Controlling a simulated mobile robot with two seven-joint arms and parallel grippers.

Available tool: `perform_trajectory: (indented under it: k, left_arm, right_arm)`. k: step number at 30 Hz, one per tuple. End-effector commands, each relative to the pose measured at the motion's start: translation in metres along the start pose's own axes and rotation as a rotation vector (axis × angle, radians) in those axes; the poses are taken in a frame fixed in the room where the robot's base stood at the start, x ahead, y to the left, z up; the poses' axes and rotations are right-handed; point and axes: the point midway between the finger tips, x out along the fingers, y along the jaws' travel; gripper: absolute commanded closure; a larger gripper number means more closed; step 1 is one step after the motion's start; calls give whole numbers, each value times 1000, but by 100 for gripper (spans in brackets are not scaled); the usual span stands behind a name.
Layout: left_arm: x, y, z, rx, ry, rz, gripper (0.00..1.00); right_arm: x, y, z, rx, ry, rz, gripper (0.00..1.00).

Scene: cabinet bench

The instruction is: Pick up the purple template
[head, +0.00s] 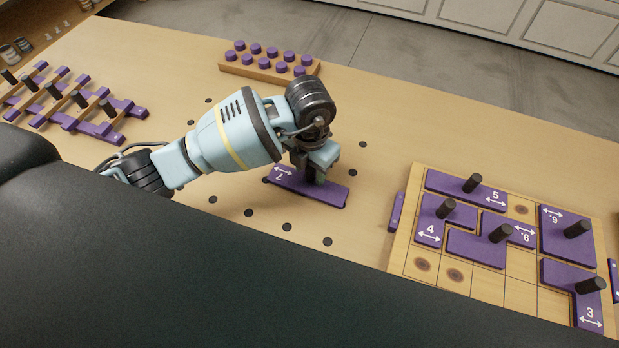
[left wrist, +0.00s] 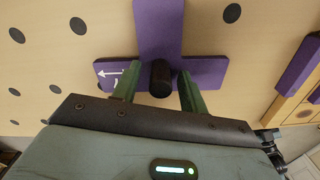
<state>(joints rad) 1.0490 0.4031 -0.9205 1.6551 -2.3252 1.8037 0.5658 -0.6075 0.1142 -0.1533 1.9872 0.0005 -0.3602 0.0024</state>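The purple template (head: 325,192), marked 7 with a white arrow, lies on the bench beneath my left gripper. In the left wrist view the template (left wrist: 158,30) looks T-shaped, with a black peg (left wrist: 160,78) standing on it. My left gripper (head: 312,176) is pointed down over it. In the left wrist view its green fingers (left wrist: 158,92) are apart, one on each side of the peg, with a gap showing on both sides. In the head view the gripper hides the peg and part of the template. My right gripper is not in view.
A wooden grid board (head: 424,264) with several pegged purple pieces stands at the right. A wooden block with purple knobs (head: 268,66) is at the back. A rack of purple bars and black pegs (head: 70,98) is at the left. Bare bench with dark round spots surrounds the template.

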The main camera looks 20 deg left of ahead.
Motion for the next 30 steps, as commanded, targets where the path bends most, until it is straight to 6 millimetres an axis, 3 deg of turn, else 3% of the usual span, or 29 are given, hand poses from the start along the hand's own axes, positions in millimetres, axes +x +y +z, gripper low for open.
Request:
perform_trajectory:
  k: [2, 9, 22, 30]
  left_arm:
    - [0, 0, 0, 0, 0, 0, 68]
    - [0, 0, 0, 0, 0, 0, 99]
    - [-7, 0, 0, -1, -2, 0, 100]
    - [-39, 0, 1, 1, -3, 1, 100]
  right_arm:
    - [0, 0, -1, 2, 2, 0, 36]
    - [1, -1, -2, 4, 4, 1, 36]
    - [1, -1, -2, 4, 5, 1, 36]
    - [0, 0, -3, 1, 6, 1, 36]
